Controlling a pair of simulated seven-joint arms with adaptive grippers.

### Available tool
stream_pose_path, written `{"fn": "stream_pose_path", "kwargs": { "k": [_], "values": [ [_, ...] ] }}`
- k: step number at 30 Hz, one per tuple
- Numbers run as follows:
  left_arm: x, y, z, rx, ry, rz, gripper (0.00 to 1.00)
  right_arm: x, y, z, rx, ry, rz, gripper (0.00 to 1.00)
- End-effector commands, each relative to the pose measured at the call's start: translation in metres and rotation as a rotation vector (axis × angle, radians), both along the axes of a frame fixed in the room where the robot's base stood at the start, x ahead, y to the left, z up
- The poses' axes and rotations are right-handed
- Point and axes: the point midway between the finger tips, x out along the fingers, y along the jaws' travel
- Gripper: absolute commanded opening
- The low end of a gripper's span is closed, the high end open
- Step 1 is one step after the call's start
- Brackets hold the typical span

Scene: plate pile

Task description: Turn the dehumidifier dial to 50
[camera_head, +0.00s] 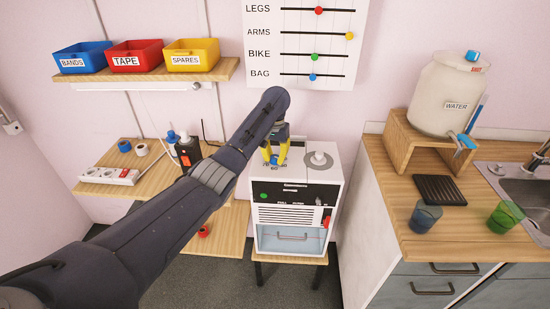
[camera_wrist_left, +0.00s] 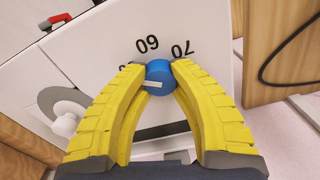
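The dehumidifier (camera_head: 300,190) is a white box with a dark front panel, standing on a small wooden stand. Its blue dial (camera_wrist_left: 160,77) is on the top face, beside printed numbers; 60 and 70 are readable in the wrist view, and another number at the left is mostly covered by a finger. A white line on the dial points left, on the side of the covered number. My left gripper (camera_head: 275,158) has yellow fingers, with tips on both sides of the dial and seemingly touching it. The dial also shows in the head view (camera_head: 274,160). My right gripper is out of view.
A round grey-white knob (camera_head: 318,159) sits on the same top, right of the dial. The wooden shelf at left holds a power strip (camera_head: 109,176) and bottles. The counter at right holds a water jug (camera_head: 448,95) and two cups.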

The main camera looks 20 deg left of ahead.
Motion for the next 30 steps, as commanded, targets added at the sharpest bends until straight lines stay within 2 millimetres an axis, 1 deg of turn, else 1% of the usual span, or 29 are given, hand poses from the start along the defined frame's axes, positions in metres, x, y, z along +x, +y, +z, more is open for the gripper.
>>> {"fn": "stream_pose_path", "kwargs": {
  "k": [1,6,8,9,16,20,23,30],
  "values": [
    [0.0,0.0,0.0,0.0,0.001,0.0,0.28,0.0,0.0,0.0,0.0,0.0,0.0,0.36],
    [0.0,0.0,0.0,0.0,0.001,0.0,0.48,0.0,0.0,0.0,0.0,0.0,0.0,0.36],
    [0.0,0.0,0.0,0.0,0.001,0.0,0.55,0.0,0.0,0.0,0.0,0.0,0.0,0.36],
    [0.0,0.0,0.0,0.0,0.001,0.0,0.56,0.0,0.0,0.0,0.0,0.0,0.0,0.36],
    [0.0,0.0,0.001,0.0,0.0,-0.001,0.56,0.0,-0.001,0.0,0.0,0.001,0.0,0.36],
    [0.0,-0.001,0.008,-0.001,0.0,-0.001,0.56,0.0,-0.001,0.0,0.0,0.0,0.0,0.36],
    [0.001,-0.001,0.021,-0.002,-0.001,-0.001,0.56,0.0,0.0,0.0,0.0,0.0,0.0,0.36],
    [0.001,-0.001,0.063,-0.001,-0.003,-0.003,0.56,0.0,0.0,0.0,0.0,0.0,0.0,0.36]
  ]
}}
